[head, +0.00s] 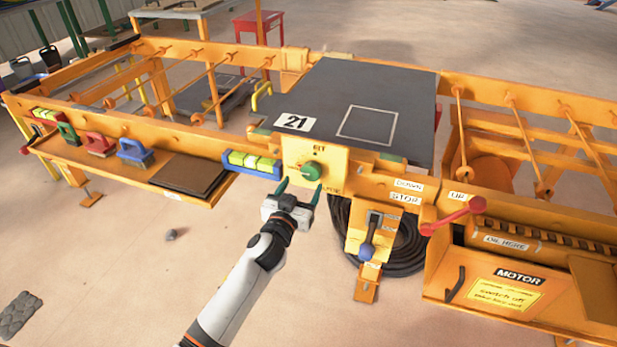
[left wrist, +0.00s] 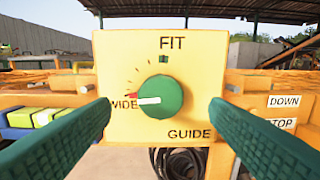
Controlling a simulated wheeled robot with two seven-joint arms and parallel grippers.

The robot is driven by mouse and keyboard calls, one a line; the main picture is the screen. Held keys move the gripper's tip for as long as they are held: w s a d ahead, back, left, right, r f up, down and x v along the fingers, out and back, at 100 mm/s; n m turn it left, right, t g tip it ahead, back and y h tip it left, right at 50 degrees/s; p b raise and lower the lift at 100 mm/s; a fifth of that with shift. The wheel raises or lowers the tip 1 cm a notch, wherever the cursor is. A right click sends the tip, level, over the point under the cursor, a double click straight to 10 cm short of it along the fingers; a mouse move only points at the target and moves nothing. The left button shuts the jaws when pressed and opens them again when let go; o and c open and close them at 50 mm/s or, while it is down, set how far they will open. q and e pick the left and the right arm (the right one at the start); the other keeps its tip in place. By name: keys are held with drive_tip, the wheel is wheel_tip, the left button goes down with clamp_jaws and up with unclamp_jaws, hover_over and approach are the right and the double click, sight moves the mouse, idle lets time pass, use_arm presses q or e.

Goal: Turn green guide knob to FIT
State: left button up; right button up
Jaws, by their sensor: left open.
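The green guide knob (head: 312,172) sits on a yellow panel (head: 335,165) at the front of the orange press. In the left wrist view the knob (left wrist: 160,97) is round, and its white pointer bar points left, toward the word WIDE. The word FIT and a small green mark (left wrist: 164,59) are above the knob on the panel (left wrist: 200,60). My left gripper (head: 297,188) is open just in front of the panel. Its two green fingers stand left and right of the knob in the wrist view, apart from it. My right gripper is not in view.
A dark plate (head: 350,95) marked 21 lies on top of the press. A blue tray (head: 232,168) with yellow-green blocks is left of the panel. A blue-handled lever (head: 367,245) and a red-handled lever (head: 455,215) are to the right. The floor in front is mostly bare.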

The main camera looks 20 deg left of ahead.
sight(310, 173)
use_arm(q)
drive_tip(key=w, duration=0.4)
drive_tip(key=shift+w+d+f+b, duration=0.1)
drive_tip(key=shift+w+b, duration=0.25)
drive_tip(key=shift+w, duration=0.7)
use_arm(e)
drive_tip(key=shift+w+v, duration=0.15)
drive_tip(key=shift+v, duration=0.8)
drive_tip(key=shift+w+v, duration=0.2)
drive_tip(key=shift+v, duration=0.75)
use_arm(q)
drive_tip(key=shift+c, duration=0.3)
drive_tip(key=c, duration=0.9)
